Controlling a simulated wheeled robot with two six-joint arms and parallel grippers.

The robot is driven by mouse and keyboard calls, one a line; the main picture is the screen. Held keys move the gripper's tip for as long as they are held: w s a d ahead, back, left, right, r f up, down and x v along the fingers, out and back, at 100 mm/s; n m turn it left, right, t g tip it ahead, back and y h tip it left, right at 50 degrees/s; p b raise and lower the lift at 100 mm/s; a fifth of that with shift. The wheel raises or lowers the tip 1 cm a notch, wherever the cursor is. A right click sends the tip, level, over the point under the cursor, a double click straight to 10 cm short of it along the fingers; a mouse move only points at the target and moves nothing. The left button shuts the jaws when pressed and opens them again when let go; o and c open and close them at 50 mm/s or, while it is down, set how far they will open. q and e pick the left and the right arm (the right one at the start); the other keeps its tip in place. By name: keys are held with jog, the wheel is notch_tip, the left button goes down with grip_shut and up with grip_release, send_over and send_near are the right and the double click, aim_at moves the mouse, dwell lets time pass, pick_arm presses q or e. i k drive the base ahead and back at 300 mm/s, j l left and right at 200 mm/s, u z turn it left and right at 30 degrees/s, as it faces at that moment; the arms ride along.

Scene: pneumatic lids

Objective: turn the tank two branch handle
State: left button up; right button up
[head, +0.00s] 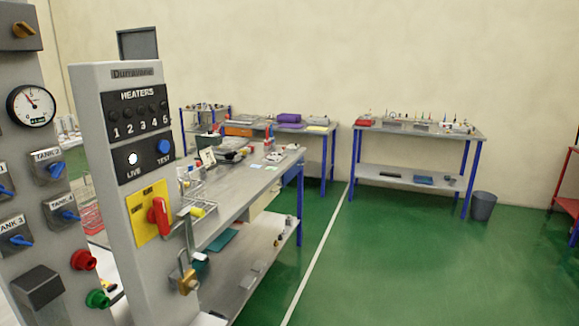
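The TANK 2 unit (47,168) is a grey block with a blue handle (56,170) on the grey panel at the far left. Neither of my grippers shows in the head view.
A grey heaters post (122,82) with a red switch (159,217) and a brass padlock (188,281) stands close, right of the tank panel. A pressure gauge (31,105) is above the tank units. Workbenches (415,176) stand behind; green floor (400,260) is clear at right.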

aim_at(55, 170)
jog(key=u, duration=1.25)
